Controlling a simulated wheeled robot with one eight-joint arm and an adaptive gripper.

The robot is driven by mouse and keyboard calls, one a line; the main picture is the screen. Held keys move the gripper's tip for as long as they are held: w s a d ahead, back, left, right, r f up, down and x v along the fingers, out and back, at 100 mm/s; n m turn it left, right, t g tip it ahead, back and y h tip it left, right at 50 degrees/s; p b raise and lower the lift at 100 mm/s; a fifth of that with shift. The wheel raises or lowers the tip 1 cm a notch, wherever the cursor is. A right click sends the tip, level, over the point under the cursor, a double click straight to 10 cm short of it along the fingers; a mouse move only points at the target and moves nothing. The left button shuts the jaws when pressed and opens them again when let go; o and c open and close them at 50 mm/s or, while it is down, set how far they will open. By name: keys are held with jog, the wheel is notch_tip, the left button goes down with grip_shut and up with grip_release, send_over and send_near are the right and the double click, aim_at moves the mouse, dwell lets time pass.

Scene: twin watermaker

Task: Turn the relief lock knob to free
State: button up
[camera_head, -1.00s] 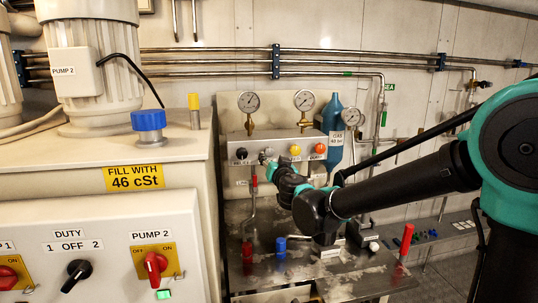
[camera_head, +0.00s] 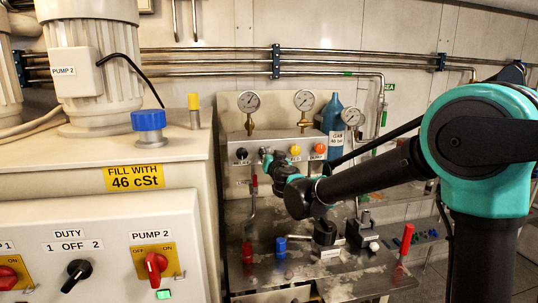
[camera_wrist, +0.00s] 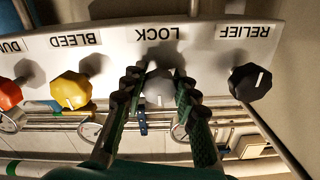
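The lock knob (camera_wrist: 159,88) is grey and sits under the LOCK label on the white panel. The wrist view shows the panel upside down. My gripper (camera_wrist: 159,82) has its two dark ridged fingers on either side of this knob, with narrow gaps that look open. I cannot tell whether a finger touches it. In the head view my gripper (camera_head: 266,156) is at the panel front and hides the lock knob. The black relief knob (camera_wrist: 250,83) is beside it, and it also shows in the head view (camera_head: 241,153).
A yellow bleed knob (camera_wrist: 71,90) and an orange dump knob (camera_wrist: 9,94) share the panel. Gauges (camera_head: 249,102) stand above it. The metal bench (camera_head: 345,280) below holds a red-handled lever (camera_head: 406,240) and a blue cap (camera_head: 281,245). The pump cabinet (camera_head: 100,215) fills the left.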

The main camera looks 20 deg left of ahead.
grip_shut()
jog(key=shift+n, duration=0.3)
jog(key=n, duration=0.7)
jog(key=shift+w+d, duration=0.1)
jog(key=n, duration=0.5)
jog(key=shift+d+n, duration=0.1)
jog(key=shift+n, duration=0.2)
jog(key=n, duration=0.4)
jog(key=shift+r+n, duration=0.1)
jog(key=shift+n, duration=0.2)
